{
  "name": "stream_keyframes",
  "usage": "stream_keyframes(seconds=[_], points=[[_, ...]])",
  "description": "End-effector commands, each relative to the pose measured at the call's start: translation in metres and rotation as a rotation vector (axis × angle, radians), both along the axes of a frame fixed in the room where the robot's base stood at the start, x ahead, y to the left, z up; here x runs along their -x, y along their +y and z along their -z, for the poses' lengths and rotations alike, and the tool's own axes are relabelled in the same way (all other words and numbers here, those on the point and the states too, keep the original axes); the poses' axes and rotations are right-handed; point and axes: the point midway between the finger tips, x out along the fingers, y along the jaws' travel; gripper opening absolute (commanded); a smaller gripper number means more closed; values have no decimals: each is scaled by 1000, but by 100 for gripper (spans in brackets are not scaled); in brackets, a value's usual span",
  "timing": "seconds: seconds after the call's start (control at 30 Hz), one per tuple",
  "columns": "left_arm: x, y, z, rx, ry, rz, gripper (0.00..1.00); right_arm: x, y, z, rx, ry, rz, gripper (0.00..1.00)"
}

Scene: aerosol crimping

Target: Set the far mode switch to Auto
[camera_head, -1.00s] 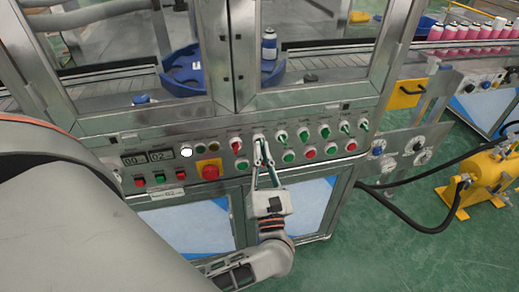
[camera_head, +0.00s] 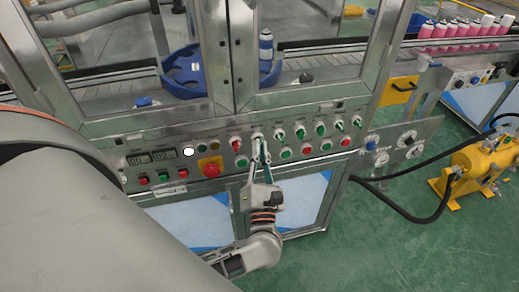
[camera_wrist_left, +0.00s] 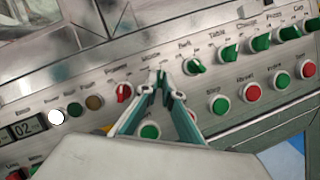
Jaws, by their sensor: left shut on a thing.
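My left gripper (camera_head: 260,150) reaches up to the control panel from below, with its fingertips close together on the mode switch (camera_head: 257,135). In the left wrist view, the gripper (camera_wrist_left: 164,82) is shut on that switch, under the label that reads Mode. The fingers hide most of the switch, so I cannot tell which position its handle points to. The red process switch (camera_wrist_left: 124,92) is just left of the fingers, and the green belt switch (camera_wrist_left: 194,67) just right. My right gripper is not in view.
Green and red push buttons run below the switches, including a green button (camera_wrist_left: 150,131) close behind the fingers. A red emergency stop (camera_head: 211,170) on a yellow plate lies left. Blue-white cabinet doors (camera_head: 305,203) are below. A yellow pump (camera_head: 478,168) with black hoses stands right.

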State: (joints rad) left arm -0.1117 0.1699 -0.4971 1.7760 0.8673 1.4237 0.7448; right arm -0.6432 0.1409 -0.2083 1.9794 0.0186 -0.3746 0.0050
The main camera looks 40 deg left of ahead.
Motion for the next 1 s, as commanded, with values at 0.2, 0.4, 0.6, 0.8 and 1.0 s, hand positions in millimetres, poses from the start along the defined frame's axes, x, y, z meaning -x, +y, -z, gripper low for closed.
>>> stream_keyframes(seconds=[0.2,0.4,0.6,0.8,1.0], points=[[0,0,1,-3,2,0,23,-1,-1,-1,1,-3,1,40],[0,0,0,-2,1,0,23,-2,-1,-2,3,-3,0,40],[7,-5,4,-1,2,0,23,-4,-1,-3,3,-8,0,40],[33,-26,16,0,6,1,23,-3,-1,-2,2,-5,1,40],[63,-49,29,-1,4,1,23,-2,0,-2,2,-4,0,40]])
